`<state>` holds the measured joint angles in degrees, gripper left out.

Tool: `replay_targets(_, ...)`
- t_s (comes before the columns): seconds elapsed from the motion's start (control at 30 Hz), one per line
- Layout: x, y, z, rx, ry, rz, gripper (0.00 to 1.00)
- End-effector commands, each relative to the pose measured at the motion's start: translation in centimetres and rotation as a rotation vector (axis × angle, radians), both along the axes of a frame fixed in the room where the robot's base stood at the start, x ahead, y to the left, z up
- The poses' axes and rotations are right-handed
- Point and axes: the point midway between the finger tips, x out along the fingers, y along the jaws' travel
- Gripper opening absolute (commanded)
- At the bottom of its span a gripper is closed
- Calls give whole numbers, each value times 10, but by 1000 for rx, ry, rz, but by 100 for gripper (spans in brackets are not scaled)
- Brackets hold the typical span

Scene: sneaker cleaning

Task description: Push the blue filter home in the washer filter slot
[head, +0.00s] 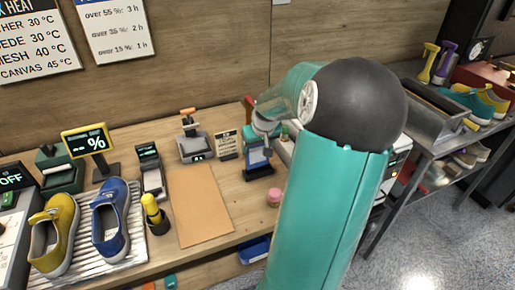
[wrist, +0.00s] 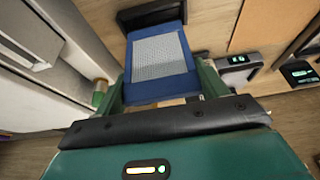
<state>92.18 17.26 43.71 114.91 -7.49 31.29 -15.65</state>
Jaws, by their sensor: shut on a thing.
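The blue filter (wrist: 162,62) has a blue frame around a pale grey mesh panel. It sits between the two green fingers of my gripper (wrist: 163,88) in the wrist view, and the gripper is shut on it. In the head view the filter (head: 257,160) shows small and dark blue, just above the wooden bench, left of my arm. A white appliance, probably the washer (wrist: 35,75), stands at the left of the wrist view, apart from the filter. My arm hides most of that area in the head view. I cannot make out the filter slot.
A metal side table (head: 435,115) stands right. A blue bin (head: 254,250) sits below.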

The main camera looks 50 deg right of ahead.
Motion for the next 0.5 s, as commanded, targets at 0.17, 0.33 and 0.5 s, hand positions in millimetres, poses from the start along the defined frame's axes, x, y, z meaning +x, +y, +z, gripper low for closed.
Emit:
replay_targets(0.17,0,0,13,-1,0,0,49)
replay_targets(0.33,0,0,26,-2,0,1,49)
replay_targets(0.5,0,0,37,-1,0,0,49)
